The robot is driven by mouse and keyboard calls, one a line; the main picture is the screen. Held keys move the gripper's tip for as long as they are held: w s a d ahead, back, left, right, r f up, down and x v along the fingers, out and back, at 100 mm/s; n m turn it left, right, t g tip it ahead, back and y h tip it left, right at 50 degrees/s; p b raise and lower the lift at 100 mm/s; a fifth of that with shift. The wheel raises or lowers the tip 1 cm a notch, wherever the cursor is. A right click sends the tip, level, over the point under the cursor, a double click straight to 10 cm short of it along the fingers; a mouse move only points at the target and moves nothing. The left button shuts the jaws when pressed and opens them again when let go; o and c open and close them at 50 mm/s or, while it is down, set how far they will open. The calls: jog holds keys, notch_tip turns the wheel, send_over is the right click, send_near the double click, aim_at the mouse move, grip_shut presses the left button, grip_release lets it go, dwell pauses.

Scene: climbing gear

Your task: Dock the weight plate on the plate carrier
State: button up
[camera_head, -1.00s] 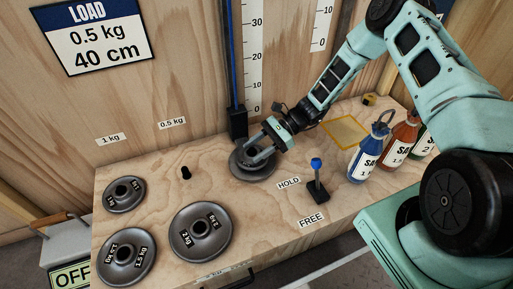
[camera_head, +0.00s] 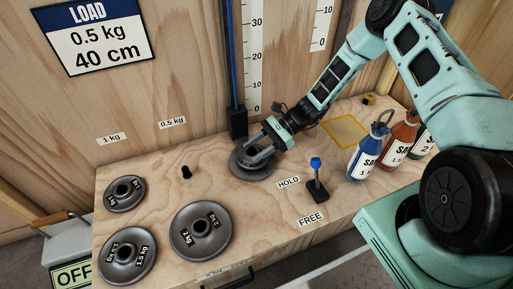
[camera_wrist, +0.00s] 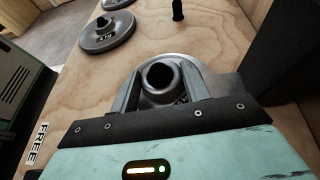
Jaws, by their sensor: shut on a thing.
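A dark grey weight plate (camera_head: 252,164) sits at the foot of the blue rail and its black block. My gripper (camera_head: 262,151) is over it, with its fingers shut on the plate's raised hub. The wrist view shows the hub (camera_wrist: 161,78) between the two fingers (camera_wrist: 162,90), with the round hole in the hub facing up. The plate carrier (camera_head: 238,122) seems to be the black block on the blue rail; the plate is right in front of it. I cannot tell whether they touch. A sign (camera_head: 96,33) reads LOAD 0.5 kg 40 cm.
Three more plates, a 1 kg-spot plate (camera_head: 125,194), a 2 kg plate (camera_head: 217,232) and a 1.5 kg plate (camera_head: 127,257), lie at left. A blue-knobbed lever (camera_head: 316,176) and several bottles (camera_head: 366,155) stand at right.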

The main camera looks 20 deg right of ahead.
jog(key=shift+f+b, duration=0.35)
jog(key=shift+f, duration=0.2)
jog(key=o, duration=1)
jog(key=shift+o, duration=0.2)
jog(key=shift+d, duration=0.1)
jog(key=shift+p+v, duration=1.7)
jog(key=shift+v, duration=3.7)
